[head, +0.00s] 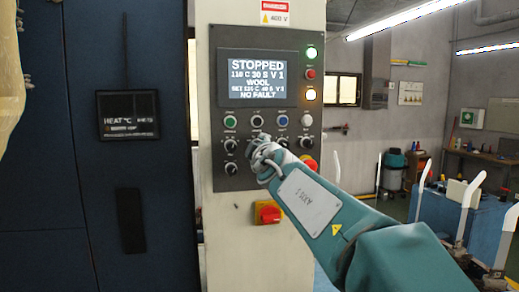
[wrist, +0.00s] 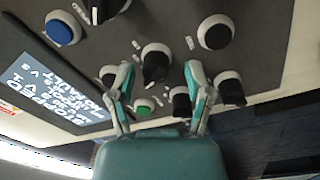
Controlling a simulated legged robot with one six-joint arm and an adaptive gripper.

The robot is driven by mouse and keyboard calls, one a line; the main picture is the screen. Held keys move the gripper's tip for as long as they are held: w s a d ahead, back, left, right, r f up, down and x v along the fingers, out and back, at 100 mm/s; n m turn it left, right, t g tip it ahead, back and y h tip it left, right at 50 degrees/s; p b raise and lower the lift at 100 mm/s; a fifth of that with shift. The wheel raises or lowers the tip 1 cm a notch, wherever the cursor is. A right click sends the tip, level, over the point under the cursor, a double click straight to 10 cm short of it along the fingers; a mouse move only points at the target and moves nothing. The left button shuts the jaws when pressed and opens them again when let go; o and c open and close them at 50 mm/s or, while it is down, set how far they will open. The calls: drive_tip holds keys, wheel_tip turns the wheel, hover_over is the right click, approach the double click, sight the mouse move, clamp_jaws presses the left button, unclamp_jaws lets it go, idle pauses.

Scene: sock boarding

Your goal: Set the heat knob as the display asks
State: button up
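The display (head: 257,77) on the control panel reads STOPPED, 110 C 30 S V 1, WOOL, a small SET line that looks like 125 C 40 S V 1, and NO FAULT. It also shows tilted in the wrist view (wrist: 60,90). Several black knobs with pale collars sit below it, one at the left (head: 230,145). My gripper (head: 260,150) is at the panel's middle knob area. In the wrist view my gripper (wrist: 158,70) is open, with a black knob (wrist: 155,65) between its fingertips and gaps visible. The knob labels are too small to read, so I cannot tell which is heat.
A red rotary switch on a yellow plate (head: 267,213) is low on the column. Other knobs (wrist: 229,85) sit close beside my fingers.

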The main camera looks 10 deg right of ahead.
drive_tip(key=s, duration=1.2)
drive_tip(key=shift+a+f, duration=0.2)
drive_tip(key=shift+f, duration=0.1)
